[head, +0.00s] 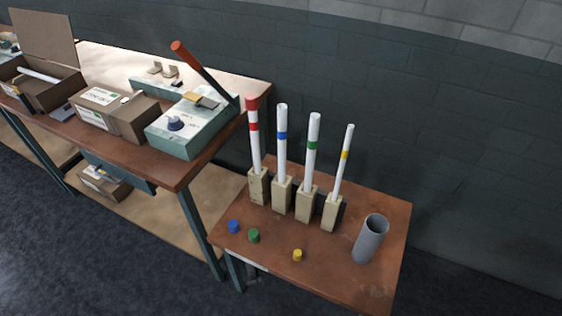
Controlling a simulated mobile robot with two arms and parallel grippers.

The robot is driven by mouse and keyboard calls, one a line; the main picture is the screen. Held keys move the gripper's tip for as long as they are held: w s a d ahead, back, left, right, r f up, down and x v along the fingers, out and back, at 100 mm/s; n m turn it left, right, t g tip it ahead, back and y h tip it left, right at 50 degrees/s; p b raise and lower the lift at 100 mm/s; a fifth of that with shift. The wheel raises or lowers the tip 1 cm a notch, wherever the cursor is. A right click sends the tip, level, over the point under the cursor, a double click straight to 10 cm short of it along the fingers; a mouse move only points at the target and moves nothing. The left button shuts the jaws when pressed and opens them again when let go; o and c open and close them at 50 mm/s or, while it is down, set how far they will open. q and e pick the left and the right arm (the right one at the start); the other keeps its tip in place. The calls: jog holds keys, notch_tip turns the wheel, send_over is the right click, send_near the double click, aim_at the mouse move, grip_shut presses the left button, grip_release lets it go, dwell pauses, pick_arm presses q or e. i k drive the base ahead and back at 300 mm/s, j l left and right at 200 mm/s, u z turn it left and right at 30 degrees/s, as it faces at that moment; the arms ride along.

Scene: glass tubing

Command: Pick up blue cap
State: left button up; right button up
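The blue cap (233,226) lies on the small brown table (385,291) near its left edge, just left of the green cap (254,236). A white tube with a blue band (282,150) stands upright in a beige block behind the caps, and its top looks uncovered. Neither of my grippers shows in the head view.
A yellow cap (297,255) lies near the table's front. Tubes with red (254,145), green (312,150) and yellow (345,165) bands stand in blocks. A grey cylinder (370,240) stands at right. A workbench (160,165) with boxes adjoins at left.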

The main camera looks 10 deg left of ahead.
aim_at(234, 227)
jog(key=l+u, duration=0.1)
jog(key=l, duration=0.45)
jog(key=k+l, duration=0.15)
jog(key=l, duration=0.45)
jog(key=l+u, duration=0.15)
jog(key=l, duration=0.4)
jog(key=k, duration=0.05)
